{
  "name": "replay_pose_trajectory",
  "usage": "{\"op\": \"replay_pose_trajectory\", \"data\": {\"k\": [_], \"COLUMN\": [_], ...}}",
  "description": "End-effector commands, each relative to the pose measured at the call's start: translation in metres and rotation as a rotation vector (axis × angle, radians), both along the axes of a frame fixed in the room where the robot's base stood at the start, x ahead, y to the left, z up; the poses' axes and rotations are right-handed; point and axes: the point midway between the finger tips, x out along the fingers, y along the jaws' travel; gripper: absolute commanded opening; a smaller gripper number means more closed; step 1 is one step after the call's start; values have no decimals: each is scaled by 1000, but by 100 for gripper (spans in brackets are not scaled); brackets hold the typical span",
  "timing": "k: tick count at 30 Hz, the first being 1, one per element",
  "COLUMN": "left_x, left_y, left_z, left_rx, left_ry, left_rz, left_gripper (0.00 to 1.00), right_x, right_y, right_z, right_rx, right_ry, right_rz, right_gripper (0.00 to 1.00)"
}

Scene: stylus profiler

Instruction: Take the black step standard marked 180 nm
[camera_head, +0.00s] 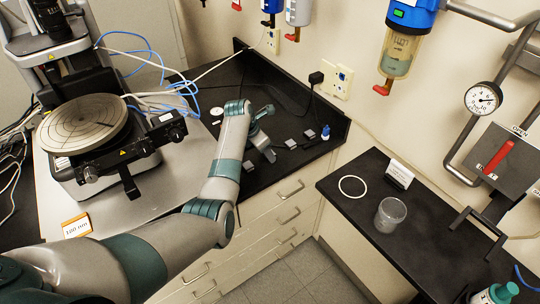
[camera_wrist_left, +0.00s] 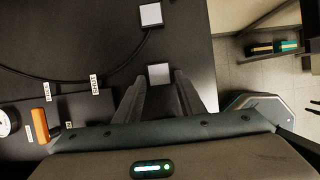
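Small square blocks with pale grey tops and dark edges lie on the black bench (camera_head: 262,182). In the left wrist view one block (camera_wrist_left: 159,74) lies between the tips of my left gripper (camera_wrist_left: 158,80), with a small gap on each side. A second block (camera_wrist_left: 151,14) lies farther ahead. In the head view my left gripper (camera_head: 266,136) is low over the bench, beside a block (camera_head: 291,144) and another block (camera_head: 309,133). No marking is readable on the blocks. A card reading 180 nm (camera_head: 76,226) stands by the profiler. My right gripper is out of view.
The profiler with its round stage (camera_head: 86,122) stands left. A blue-capped bottle (camera_head: 326,132) is near the bench's right end. A black cable (camera_wrist_left: 100,78) and small white labels (camera_wrist_left: 94,84) lie near the blocks. A side counter holds a glass beaker (camera_head: 390,214).

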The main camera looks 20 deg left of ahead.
Motion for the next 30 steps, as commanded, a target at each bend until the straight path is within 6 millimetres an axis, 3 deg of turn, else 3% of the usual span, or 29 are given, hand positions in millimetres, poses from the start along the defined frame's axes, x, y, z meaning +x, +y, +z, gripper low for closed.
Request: {"op": "replay_pose_trajectory", "data": {"k": [1, 3, 17, 25, 30], "left_x": [0, 0, 1, 2, 0], "left_y": [0, 0, -1, -1, -34], "left_z": [0, 0, 5, 38, 56], "left_rx": [0, 0, 0, 0, -3], "left_ry": [0, 0, -1, -7, -5], "left_rz": [0, 0, -1, 1, -4], "left_gripper": [23, 8, 8, 8, 8], "right_x": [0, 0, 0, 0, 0], "right_y": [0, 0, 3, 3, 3], "right_z": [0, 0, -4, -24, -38], "right_rx": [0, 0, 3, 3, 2], "right_ry": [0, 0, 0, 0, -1], "right_rz": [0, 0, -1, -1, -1], "right_gripper": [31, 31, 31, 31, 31]}}
